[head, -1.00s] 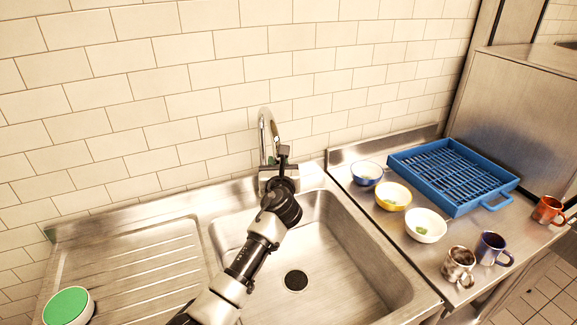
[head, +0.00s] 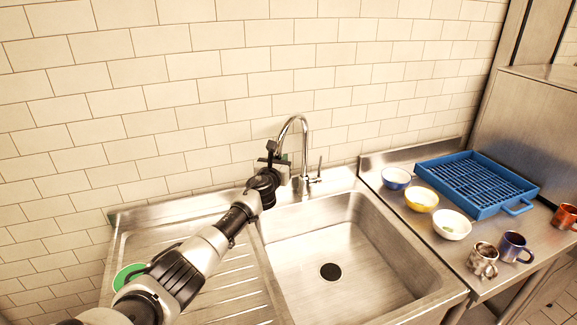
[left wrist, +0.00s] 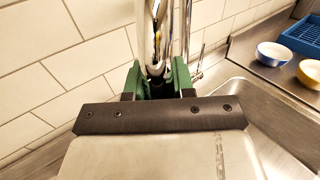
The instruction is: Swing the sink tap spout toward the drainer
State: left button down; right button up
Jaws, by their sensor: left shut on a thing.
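The chrome tap (head: 304,150) stands at the back rim of the steel sink (head: 345,235), with a side lever at its right. Its curved spout (head: 289,123) arches to the left, its end on the drainer side. The ridged drainer (head: 225,285) is left of the basin, partly behind my left arm. My left gripper (head: 277,158) is shut on the lower end of the spout. In the left wrist view the green finger pads (left wrist: 158,82) flank the chrome spout (left wrist: 155,35). My right gripper is not in view.
A green round item (head: 126,277) sits at the drainer's left end, partly behind my arm. On the right counter are a blue rack (head: 478,180), several bowls (head: 422,199) and mugs (head: 515,247). The basin is empty. The tiled wall is close behind the tap.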

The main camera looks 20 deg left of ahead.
pick_arm(q)
jog(key=shift+w+a+r, duration=0.1)
jog(key=shift+a, duration=0.45)
jog(key=c, duration=1.4)
grip_release()
jog(key=o, duration=0.4)
jog(key=shift+w+d, duration=0.1)
jog(key=shift+w, duration=0.05)
jog(key=shift+o, duration=0.2)
jog(key=s+d+p, duration=0.1)
jog(key=s+d, duration=0.1)
jog(key=s, duration=0.8)
jog(key=shift+s+p, duration=0.3)
jog(key=shift+s, duration=0.05)
jog(key=shift+f, duration=0.2)
